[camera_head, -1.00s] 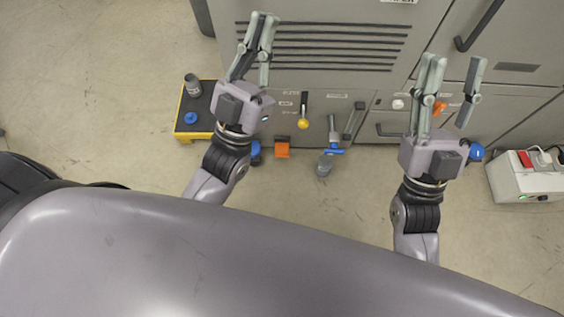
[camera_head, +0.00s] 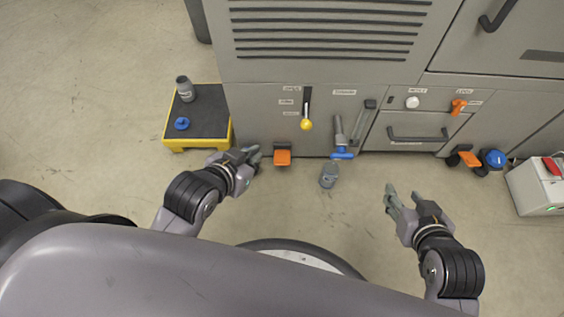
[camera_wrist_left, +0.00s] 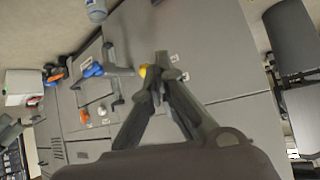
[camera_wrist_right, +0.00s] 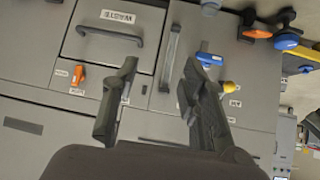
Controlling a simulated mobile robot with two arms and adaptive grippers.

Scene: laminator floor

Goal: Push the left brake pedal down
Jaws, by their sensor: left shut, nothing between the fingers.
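The left brake pedal (camera_head: 283,157) is a small orange block low at the cabinet's front, at the left under the yellow-tipped lever. It also shows in the right wrist view (camera_wrist_right: 257,33), beside a blue wheel. My left gripper (camera_head: 256,152) is shut and empty, just left of the pedal in the head view; contact cannot be told. In the left wrist view its fingertips (camera_wrist_left: 160,62) come together, and I cannot make out the left pedal there. My right gripper (camera_head: 390,196) is open and empty over the floor, right of the grey cup.
A second orange pedal (camera_head: 468,159) is at the right, by a blue wheel (camera_head: 493,159). A yellow-edged platform (camera_head: 205,135) stands at the left. A grey cup (camera_head: 329,176) is on the floor near the blue handle (camera_head: 342,154). A white box (camera_head: 537,187) stands far right.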

